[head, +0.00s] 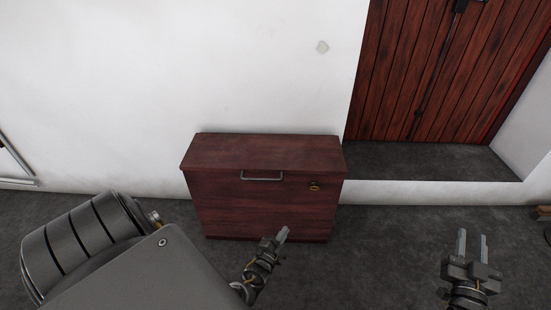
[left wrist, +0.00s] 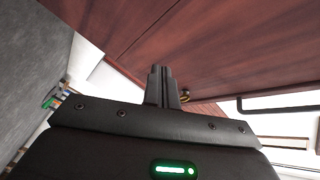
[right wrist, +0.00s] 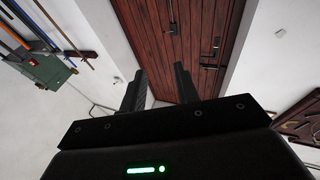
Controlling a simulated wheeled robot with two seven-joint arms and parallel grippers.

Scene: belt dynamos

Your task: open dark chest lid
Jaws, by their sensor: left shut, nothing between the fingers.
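The dark reddish-brown chest (head: 262,205) stands against the white wall, its lid (head: 262,150) down. A metal bar handle (head: 262,177) is on the upper front, and a small brass lock (head: 314,186) is to its right. My left gripper (head: 282,234) is shut and empty, in front of the chest's lower front in the head view. In the left wrist view its fingers (left wrist: 161,85) are together against the chest's wooden face (left wrist: 215,45); contact cannot be told. My right gripper (head: 472,244) is open and empty, right of the chest and apart from it.
A wooden plank door (head: 425,75) stands at the back right behind a raised grey step (head: 430,162). Grey floor (head: 390,240) lies clear between the chest and my right gripper. The white wall (head: 200,70) is directly behind the chest.

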